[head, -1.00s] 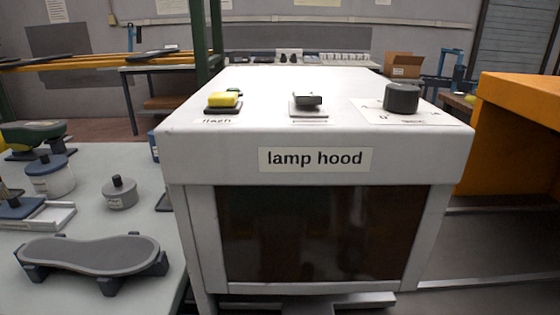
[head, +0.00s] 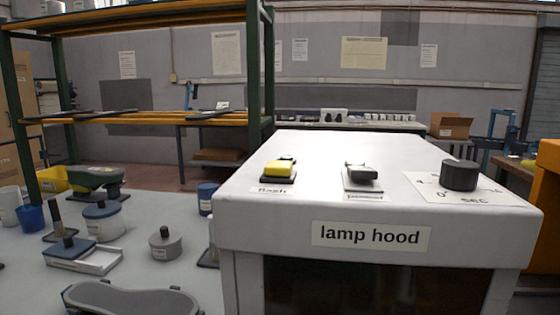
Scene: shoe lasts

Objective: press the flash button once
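The flash button is a yellow block (head: 280,171) on a dark base, on the left part of the white lamp hood's top (head: 322,215). A label reading "flash" (head: 272,190) lies in front of it. Neither of my grippers is in the head view, and nothing touches the button.
A grey table (head: 150,262) at the left holds a grey sole-shaped piece (head: 130,301), a lidded pot (head: 104,221), a small grey weight (head: 166,245) and a blue cup (head: 31,217). A green-posted rack (head: 262,70) stands behind. An orange cabinet (head: 549,190) is at the right.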

